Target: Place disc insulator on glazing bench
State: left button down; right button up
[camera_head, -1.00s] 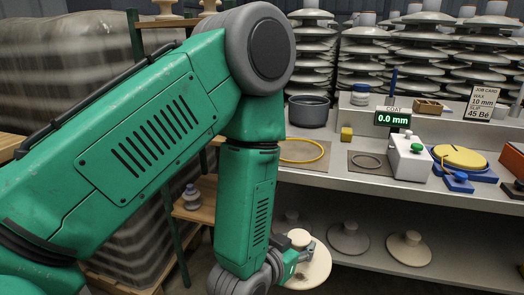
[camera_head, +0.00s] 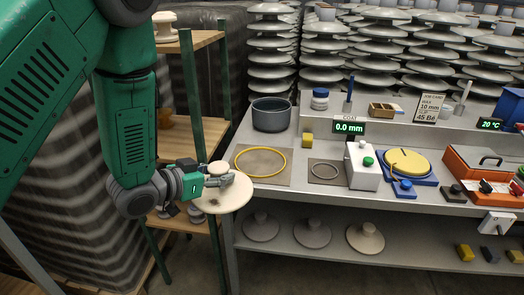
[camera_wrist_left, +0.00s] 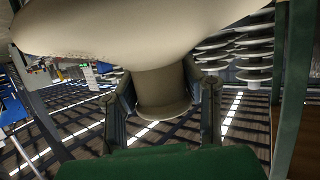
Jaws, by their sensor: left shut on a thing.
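My left gripper (camera_head: 212,180) is shut on the cap of a cream disc insulator (camera_head: 226,202). It holds the disc just left of the glazing bench's front left corner. In the left wrist view the cap (camera_wrist_left: 161,92) sits between the two fingers, and the wide disc (camera_wrist_left: 130,30) fills the top. The grey glazing bench (camera_head: 300,185) carries a yellow ring (camera_head: 283,160) on a brown mat and a smaller grey ring (camera_head: 325,180) on another mat. No disc lies in either ring. My right gripper is not in view.
A grey pot (camera_head: 272,116), a yellow block (camera_head: 308,140), a white box with a green button (camera_head: 362,168) and a yellow turntable (camera_head: 408,162) stand on the bench. Several discs (camera_head: 312,234) lie on its lower shelf. A wooden rack (camera_head: 190,135) stands to the left.

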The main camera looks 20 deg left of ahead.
aim_at(260, 162)
jog(key=i, duration=0.85)
